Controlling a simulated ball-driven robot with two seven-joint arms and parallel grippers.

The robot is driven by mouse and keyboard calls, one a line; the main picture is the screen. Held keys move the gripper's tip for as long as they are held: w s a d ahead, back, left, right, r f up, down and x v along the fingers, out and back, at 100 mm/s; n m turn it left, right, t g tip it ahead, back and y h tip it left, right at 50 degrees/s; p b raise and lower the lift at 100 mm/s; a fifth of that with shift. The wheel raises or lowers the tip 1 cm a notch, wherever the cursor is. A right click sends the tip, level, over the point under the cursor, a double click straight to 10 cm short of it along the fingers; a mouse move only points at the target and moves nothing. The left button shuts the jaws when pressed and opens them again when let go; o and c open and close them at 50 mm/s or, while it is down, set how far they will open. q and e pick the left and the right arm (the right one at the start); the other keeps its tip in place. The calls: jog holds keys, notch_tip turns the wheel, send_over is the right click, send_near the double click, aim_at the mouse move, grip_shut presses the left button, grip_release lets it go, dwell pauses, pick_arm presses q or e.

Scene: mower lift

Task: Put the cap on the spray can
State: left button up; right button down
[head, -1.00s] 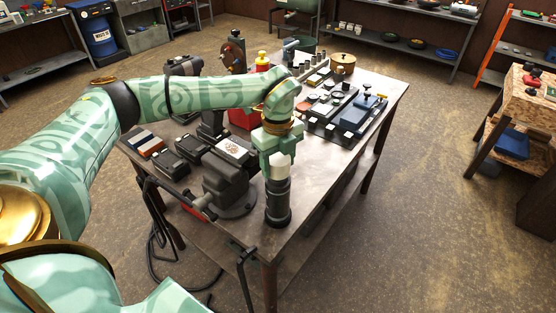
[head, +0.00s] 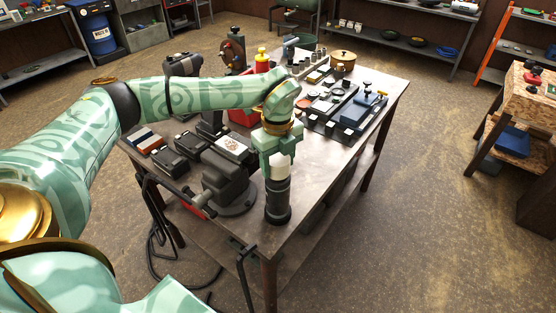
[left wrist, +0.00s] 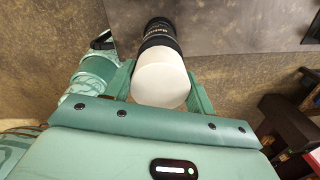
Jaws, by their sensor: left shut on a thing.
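The spray can (head: 277,203) is dark and stands upright near the front corner of the workbench (head: 318,185). The white cap (head: 279,167) is at the can's top end. My left gripper (head: 279,160) is shut on the cap from above. In the left wrist view the cap (left wrist: 160,84) sits between the two green fingers, with the dark can (left wrist: 158,38) directly beyond it. The cap seems in line with the can and close to or touching its top; I cannot tell whether it is seated. My right gripper is not in view.
A dark vise (head: 228,182) stands just left of the can. Black battery packs (head: 178,163) lie farther left. A blue-and-black tool set (head: 352,110) covers the bench's right back part. Bare bench top lies right of the can.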

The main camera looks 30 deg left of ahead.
aim_at(278, 158)
pick_arm(q)
jog(key=shift+f+b, duration=0.3)
jog(key=shift+f, duration=0.3)
jog(key=o, duration=0.7)
notch_tip(278, 158, up, 11)
jog(key=p, duration=0.9)
jog(key=shift+r, duration=0.1)
